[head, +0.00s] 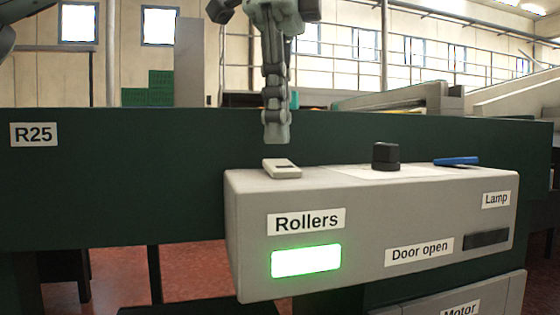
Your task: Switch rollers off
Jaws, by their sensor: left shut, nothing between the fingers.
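A grey control box (375,215) is fixed to the front of a dark green machine. On its left front is the label "Rollers" (306,221), with a rectangular light (306,261) below it glowing bright green. A pale rocker switch (282,168) sits on the top of the box, above that label. My left gripper (276,136) points straight down with its fingers shut and empty. Its tips are just above the rocker switch in the picture; a small gap shows between them. My right gripper is not in view.
A black knob (385,156) and a blue lever (456,161) stand on the box top, right of the switch. The "Door open" label (419,251) and a dark lamp window (486,239) are on the box front. The green machine wall (120,190) lies behind.

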